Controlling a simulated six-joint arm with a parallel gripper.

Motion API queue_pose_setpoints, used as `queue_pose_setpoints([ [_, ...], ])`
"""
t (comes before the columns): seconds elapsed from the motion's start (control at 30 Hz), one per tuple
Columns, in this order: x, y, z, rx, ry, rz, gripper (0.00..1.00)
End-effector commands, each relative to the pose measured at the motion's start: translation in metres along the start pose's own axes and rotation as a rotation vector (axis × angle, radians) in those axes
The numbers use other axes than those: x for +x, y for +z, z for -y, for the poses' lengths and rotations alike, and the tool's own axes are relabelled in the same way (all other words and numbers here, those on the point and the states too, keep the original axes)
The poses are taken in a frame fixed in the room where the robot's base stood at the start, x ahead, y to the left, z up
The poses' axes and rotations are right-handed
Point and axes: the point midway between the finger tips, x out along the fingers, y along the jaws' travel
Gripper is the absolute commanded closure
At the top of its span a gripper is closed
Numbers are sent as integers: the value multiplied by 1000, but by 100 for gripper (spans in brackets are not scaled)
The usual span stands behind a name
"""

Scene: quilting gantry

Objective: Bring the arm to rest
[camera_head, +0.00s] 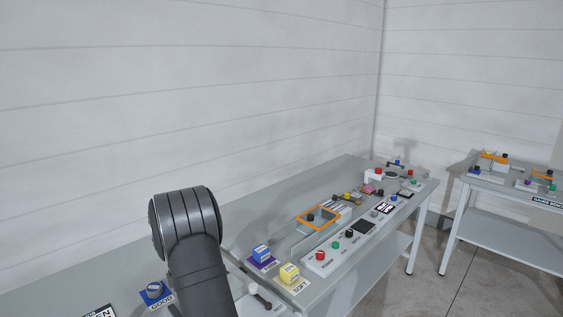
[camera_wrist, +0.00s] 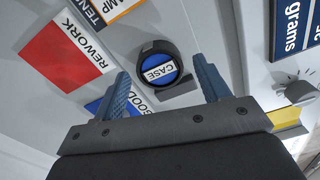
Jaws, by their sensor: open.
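My gripper (camera_wrist: 162,82) shows in the wrist view, its two blue fingers spread wide with nothing gripped. A round dark case with a blue top labelled CASE (camera_wrist: 159,66) appears in the gap between the fingertips, with room on both sides. It sits by a blue GOOD label (camera_wrist: 140,103). The gripper itself is hidden there.
A red REWORK label (camera_wrist: 66,52) lies beside the case. On the long bench (camera_head: 236,237) are a blue block (camera_head: 261,252), a yellow block (camera_head: 289,272), a button panel (camera_head: 336,248) and an orange frame (camera_head: 318,217). A second table (camera_head: 500,195) stands at the right.

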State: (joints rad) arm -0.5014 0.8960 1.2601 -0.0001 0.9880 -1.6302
Motion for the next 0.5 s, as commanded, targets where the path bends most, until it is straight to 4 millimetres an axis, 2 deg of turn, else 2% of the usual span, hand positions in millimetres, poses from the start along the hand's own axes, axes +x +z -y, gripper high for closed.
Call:
queue_pose_setpoints([
  [0.03,-11,0,-2,0,7,0,31],
  [0.2,-26,0,-1,0,5,0,31],
  [0.5,-31,0,0,0,2,0,31],
])
